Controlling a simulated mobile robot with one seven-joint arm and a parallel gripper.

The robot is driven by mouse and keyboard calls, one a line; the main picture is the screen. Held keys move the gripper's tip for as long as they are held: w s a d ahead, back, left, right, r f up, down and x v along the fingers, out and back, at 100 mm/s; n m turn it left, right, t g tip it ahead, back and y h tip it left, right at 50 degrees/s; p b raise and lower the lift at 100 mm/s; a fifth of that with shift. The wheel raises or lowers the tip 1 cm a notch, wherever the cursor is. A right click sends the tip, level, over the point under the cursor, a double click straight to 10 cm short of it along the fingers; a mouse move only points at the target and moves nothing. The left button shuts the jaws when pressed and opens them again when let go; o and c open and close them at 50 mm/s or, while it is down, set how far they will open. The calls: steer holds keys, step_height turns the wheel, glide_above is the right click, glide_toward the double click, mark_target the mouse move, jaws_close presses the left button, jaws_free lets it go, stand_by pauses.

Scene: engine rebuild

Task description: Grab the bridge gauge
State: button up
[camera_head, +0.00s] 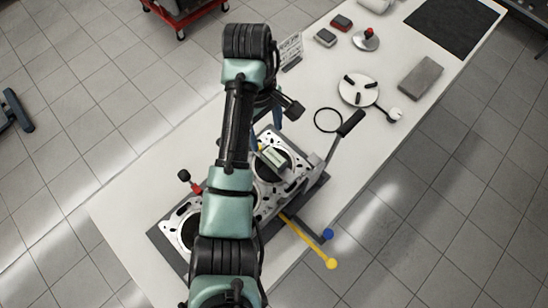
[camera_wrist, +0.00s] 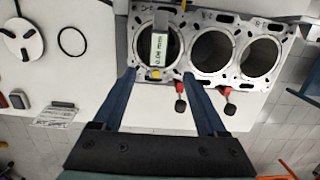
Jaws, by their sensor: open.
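A small gauge with a pale green, printed face (camera_wrist: 159,50) lies across the left bore of the engine block in the wrist view. It looks like the bridge gauge; its print ends in "mm". In the head view it shows as a pale strip (camera_head: 273,156) over the block's upper bore, partly behind my arm. My gripper (camera_wrist: 160,74) is open, its two blue fingers apart at the near edge of the block (camera_wrist: 192,62), with the gauge's near end between the fingertip lines. No contact is visible. In the head view my gripper is mostly hidden by my arm.
Red-and-black handled parts (camera_wrist: 180,98) stick out at the block's near edge. A yellow rod (camera_head: 308,245), a blue-tipped rod and a black-handled lever (camera_head: 345,130) are by the block. A pegged disc (camera_head: 358,91), a black ring and a grey block (camera_head: 420,78) lie farther up the table.

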mark_target(274, 156)
steer(key=f+b, duration=0.1)
steer(key=f, duration=0.1)
steer(key=f+b, duration=0.3)
steer(key=shift+s+d+f, duration=0.15)
steer(key=shift+d+f, duration=0.15)
steer(key=shift+s+d+f+p, duration=0.15)
steer(key=shift+s+f+p, duration=0.05)
steer(key=shift+f+p, duration=0.2)
steer(key=shift+s+d+f+p, duration=0.1)
steer(key=shift+d+f+p, duration=0.1)
steer(key=shift+f, duration=0.55)
steer(key=shift+s+d+f+p, duration=0.1)
steer(key=shift+f+p, duration=0.15)
steer(key=shift+f, duration=0.45)
steer(key=shift+s+d+f+p, duration=0.1)
steer(key=shift+d+f+p, duration=0.1)
steer(key=shift+f, duration=0.55)
jaws_close()
steer(key=shift+r, duration=0.1)
